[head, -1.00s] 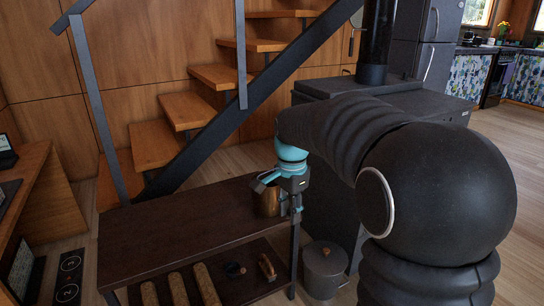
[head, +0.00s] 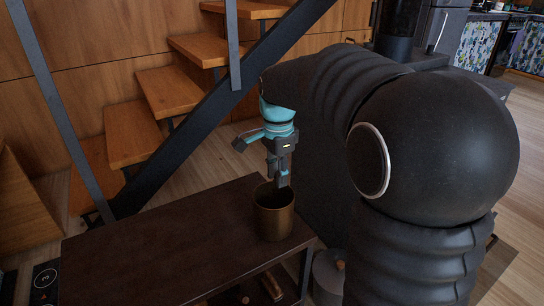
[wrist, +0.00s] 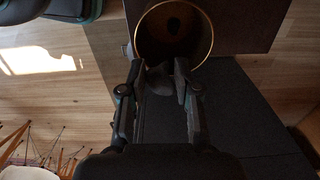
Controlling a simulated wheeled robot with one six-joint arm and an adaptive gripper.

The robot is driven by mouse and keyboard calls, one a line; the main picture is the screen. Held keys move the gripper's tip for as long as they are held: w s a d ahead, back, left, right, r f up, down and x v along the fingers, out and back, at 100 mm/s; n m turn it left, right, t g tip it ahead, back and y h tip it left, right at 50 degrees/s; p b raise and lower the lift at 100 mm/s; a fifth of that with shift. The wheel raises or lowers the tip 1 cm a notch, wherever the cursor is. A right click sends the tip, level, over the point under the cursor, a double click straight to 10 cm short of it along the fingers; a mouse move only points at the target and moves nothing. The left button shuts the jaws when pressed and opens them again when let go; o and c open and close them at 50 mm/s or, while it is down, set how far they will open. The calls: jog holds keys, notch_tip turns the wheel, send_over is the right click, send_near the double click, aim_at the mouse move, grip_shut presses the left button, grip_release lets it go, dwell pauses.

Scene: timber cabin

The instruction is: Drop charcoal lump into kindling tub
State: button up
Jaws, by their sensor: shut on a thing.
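The brass-coloured tub (head: 274,222) stands upright at the right end of the dark bench. It also shows in the wrist view (wrist: 207,32), its round mouth towards the camera. My gripper (head: 281,184) points down at the tub's far rim. In the wrist view my gripper (wrist: 162,72) is shut on a dark grey lump (wrist: 159,82), taken as the charcoal lump. The lump overlaps the edge of the tub's mouth in that view. In the head view the lump cannot be made out. A small dark spot shows inside the tub; I cannot tell what it is.
The dark bench top (head: 165,245) is clear left of the tub. A lower shelf holds small items, partly cut off. A grey lidded pot (head: 328,275) stands on the floor right of the bench. The staircase (head: 150,130) rises behind.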

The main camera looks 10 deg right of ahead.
jog(key=shift+w+f, duration=0.1)
jog(key=shift+w, duration=0.1)
jog(key=shift+f, duration=0.25)
notch_tip(320, 180, down, 5)
jog(key=shift+d+f+b, duration=0.1)
jog(key=shift+b, duration=0.9)
jog(key=o, duration=0.9)
notch_tip(320, 180, up, 12)
